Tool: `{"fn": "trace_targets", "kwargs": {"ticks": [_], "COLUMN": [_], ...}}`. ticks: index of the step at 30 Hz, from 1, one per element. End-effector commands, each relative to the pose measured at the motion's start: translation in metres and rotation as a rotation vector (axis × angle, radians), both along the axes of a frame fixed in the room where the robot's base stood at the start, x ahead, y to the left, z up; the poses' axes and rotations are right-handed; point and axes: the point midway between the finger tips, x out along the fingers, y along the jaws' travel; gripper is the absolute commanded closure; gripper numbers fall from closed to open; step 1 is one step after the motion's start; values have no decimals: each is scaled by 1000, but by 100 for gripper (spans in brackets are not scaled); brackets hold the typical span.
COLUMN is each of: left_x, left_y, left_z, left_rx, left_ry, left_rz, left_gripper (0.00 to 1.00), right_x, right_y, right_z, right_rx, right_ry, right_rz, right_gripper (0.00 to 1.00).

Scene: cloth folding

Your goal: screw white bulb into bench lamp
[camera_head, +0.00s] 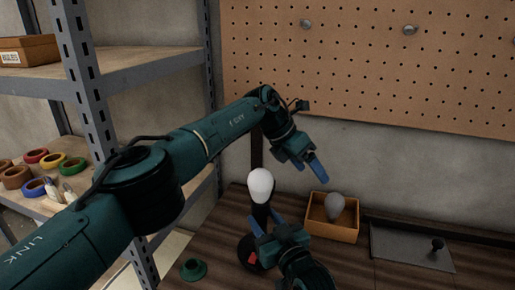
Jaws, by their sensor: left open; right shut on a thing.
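The white bulb (261,184) stands upright at the top of the dark bench lamp (260,214); how far it is screwed in cannot be told. The lamp has a round black base (246,252) with a red spot, on the dark wooden bench. My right gripper (266,224) comes from the bottom and is shut on the lamp's stem, below the bulb. My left gripper (318,169) is open and empty, above and to the right of the bulb, its blue fingers pointing down right. The gap between its fingers is hardly visible.
A grey bulb (334,205) sits in an orange-brown box (345,234) right of the lamp. A grey plate (395,248) with a black knob (437,244) lies further right. A green ring (193,269) lies at the bench's front left. Shelves (140,62) stand left; a pegboard (370,70) hangs behind.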

Motion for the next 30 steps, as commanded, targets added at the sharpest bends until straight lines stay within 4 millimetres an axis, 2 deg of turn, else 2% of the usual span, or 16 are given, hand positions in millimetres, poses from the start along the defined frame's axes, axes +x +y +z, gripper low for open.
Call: {"fn": "trace_targets", "kwargs": {"ticks": [1,3,6,9,11,15,18,20,24,29,30], "left_x": [6,17,32,49,60,87,105,116,134,141,139], "left_y": [-18,-41,-63,-73,-73,-57,-35,-20,18,55,62], "left_z": [15,40,82,124,149,197,219,227,229,206,198], "left_rx": [-119,-289,-539,-786,-929,-1250,-1460,-1577,-1815,-2020,1956], "left_ry": [6,30,102,211,292,525,725,853,1177,1563,-1578], "left_rz": [74,189,361,534,640,888,1066,1174,1432,1755,-1752], "left_gripper": [22,22,22,22,22,22,22,22,22,22,22], "right_x": [0,0,0,0,0,0,0,0,0,0,0], "right_y": [-1,-1,-1,-1,-1,-1,-1,-1,-1,-1,-1], "right_z": [-1,-1,-1,-1,-1,-1,-1,-1,-1,-1,-1], "right_rx": [-3,-3,-3,-2,-2,-2,-2,-2,-2,-2,-2], "right_ry": [2,2,2,2,2,2,2,1,1,1,1], "right_rz": [-1,-1,-1,-1,-1,-1,-1,-1,-1,-1,-1], "right_gripper": [100,100,100,100,100,100,100,100,100,100,100]}}
